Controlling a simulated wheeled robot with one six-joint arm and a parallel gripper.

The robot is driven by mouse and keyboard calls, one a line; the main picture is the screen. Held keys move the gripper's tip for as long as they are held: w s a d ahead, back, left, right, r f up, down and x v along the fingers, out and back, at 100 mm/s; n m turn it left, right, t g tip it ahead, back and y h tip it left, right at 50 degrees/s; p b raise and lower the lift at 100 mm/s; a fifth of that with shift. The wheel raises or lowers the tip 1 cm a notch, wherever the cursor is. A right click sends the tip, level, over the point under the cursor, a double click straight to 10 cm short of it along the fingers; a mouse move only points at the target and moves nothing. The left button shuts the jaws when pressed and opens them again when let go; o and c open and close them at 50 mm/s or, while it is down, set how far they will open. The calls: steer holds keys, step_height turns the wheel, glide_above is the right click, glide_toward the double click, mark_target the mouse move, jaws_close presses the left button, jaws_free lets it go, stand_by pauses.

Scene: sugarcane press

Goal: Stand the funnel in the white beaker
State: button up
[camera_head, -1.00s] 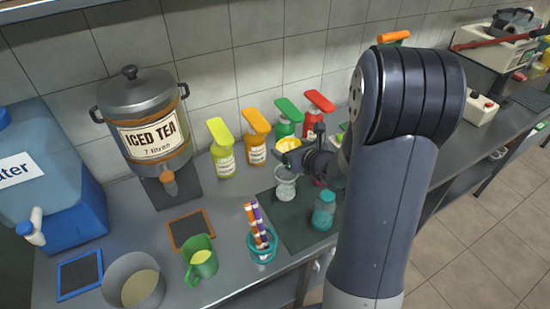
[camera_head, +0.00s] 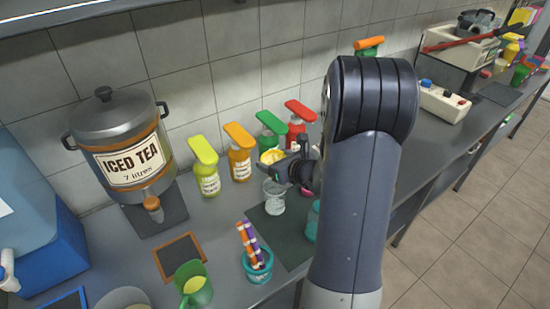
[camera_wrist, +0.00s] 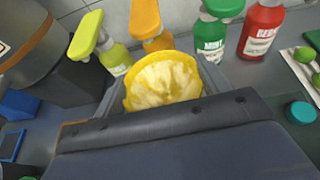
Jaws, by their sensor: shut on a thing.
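A whitish, see-through vessel (camera_head: 274,197), apparently the white beaker, stands on the dark mat just below my gripper and the funnel. The beaker is not visible in the wrist view.
Several pump bottles (camera_head: 239,160) stand behind along the wall. A teal cup with striped sticks (camera_head: 257,267) and a green mug (camera_head: 193,286) stand in front on the left. A teal jar (camera_head: 313,222) is partly behind my arm. The iced tea urn (camera_head: 120,150) is left.

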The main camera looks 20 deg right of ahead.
steer(key=shift+f+b, duration=3.8)
steer(key=shift+b, duration=0.1)
steer(key=shift+f+b, duration=0.1)
steer(key=shift+b, duration=0.25)
steer(key=o, duration=1.1)
steer(key=shift+c, duration=0.2)
steer(key=shift+o, duration=0.2)
steer(key=shift+r+p, duration=2.5)
steer(key=shift+r, duration=1.1)
steer(key=shift+f, duration=0.15)
